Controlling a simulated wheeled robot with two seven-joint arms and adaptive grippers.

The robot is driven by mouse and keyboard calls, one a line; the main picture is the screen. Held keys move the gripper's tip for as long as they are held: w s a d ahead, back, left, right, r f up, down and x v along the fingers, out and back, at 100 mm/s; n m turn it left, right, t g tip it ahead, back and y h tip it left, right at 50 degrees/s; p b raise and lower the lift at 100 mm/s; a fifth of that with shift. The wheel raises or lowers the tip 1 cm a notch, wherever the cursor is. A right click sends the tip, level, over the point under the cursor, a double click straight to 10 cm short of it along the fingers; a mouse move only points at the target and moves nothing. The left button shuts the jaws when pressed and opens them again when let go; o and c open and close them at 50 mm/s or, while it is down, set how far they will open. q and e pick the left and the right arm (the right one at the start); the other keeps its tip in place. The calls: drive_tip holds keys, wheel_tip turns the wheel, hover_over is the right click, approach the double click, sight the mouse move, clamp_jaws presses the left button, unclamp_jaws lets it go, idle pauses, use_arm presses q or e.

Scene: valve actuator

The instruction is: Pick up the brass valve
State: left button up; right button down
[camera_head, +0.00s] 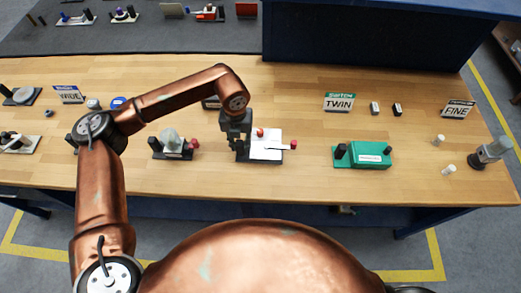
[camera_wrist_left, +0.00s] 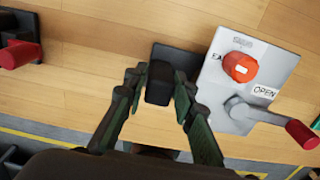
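My left gripper (camera_head: 240,150) points down at the left side of a white panel (camera_head: 266,153) on the wooden table. In the left wrist view its two fingertips (camera_wrist_left: 160,82) stand apart on either side of a black upright block (camera_wrist_left: 159,84); I cannot tell whether they touch it. The block stands beside the white panel (camera_wrist_left: 222,110), which carries an orange-red knob (camera_wrist_left: 240,67), an "OPEN" label and a grey lever with a red grip (camera_wrist_left: 301,133). I cannot pick out a brass-coloured valve with certainty. My right gripper is not in view.
A black-based fixture with a red knob (camera_head: 173,150) stands left of the panel. A green box (camera_head: 368,155) stands to the right, with small white-topped pieces (camera_head: 440,140) and a grey device (camera_head: 490,152) farther right. Signs (camera_head: 340,102) line the back.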

use_arm(q)
clamp_jaws()
drive_tip(key=shift+w+r, duration=0.1)
drive_tip(key=shift+r, duration=0.05)
idle(0.4)
wheel_tip(320, 180, up, 9)
drive_tip(key=shift+f, duration=4.2)
